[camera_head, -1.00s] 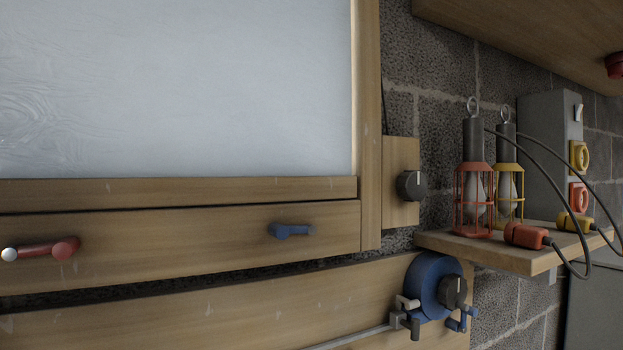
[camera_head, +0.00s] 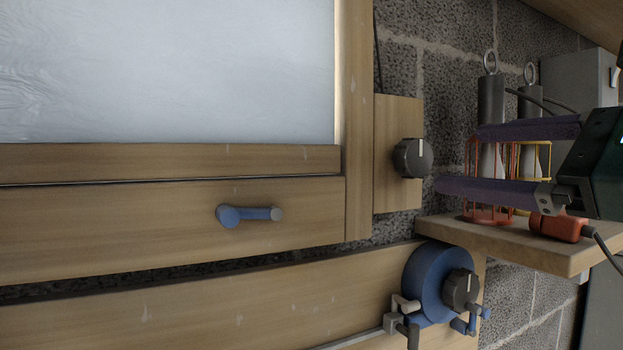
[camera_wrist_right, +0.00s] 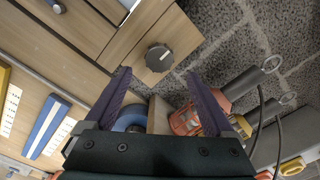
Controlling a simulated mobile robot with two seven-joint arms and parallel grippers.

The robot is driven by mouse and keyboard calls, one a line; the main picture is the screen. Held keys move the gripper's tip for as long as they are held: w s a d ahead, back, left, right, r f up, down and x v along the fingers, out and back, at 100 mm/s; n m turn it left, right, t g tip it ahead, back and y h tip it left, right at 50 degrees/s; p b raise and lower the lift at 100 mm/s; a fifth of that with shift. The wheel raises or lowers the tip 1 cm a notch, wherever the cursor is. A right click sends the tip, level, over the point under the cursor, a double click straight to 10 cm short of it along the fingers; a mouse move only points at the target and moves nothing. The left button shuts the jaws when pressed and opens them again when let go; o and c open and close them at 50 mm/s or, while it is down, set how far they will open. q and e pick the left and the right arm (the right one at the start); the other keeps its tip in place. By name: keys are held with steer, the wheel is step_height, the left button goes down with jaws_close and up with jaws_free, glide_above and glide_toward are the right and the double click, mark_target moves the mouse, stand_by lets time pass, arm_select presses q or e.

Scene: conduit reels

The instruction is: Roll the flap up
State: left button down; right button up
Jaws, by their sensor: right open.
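The pale flap (camera_head: 170,75) fills the wooden frame at the upper left of the head view, with a wooden bar along its lower edge. A blue crank handle (camera_head: 248,215) sits on the wooden board below it. A black knob (camera_head: 413,158) is on a small wooden block right of the frame; it also shows in the right wrist view (camera_wrist_right: 158,58). My right gripper (camera_head: 508,158) is open and empty, in front of the caged lamps and right of the knob. Its purple fingers also show in the right wrist view (camera_wrist_right: 160,98). My left gripper is not in view.
A blue reel (camera_head: 431,284) with a dark knob and small cranks is on the lower board. A wooden shelf (camera_head: 510,245) holds a red caged lamp (camera_head: 488,208), a yellow caged lamp and a red plug (camera_head: 557,226).

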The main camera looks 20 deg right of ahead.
mark_target(419, 157)
arm_select(q)
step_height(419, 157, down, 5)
steer(key=b, duration=0.3)
arm_select(e)
steer(key=w, duration=0.3)
steer(key=shift+a+f, duration=0.2)
steer(key=shift+f, duration=0.05)
steer(key=w+p, duration=0.1)
steer(key=w+r+p, duration=0.1)
steer(key=w+p, duration=0.1)
steer(key=shift+a, duration=0.1)
steer(key=shift+w+p, duration=0.6)
steer(key=shift+w, duration=0.1)
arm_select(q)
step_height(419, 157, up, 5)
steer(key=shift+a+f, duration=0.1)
arm_select(e)
steer(key=shift+w+f, duration=0.2)
steer(key=shift+w, duration=0.1)
steer(key=c, duration=1.4)
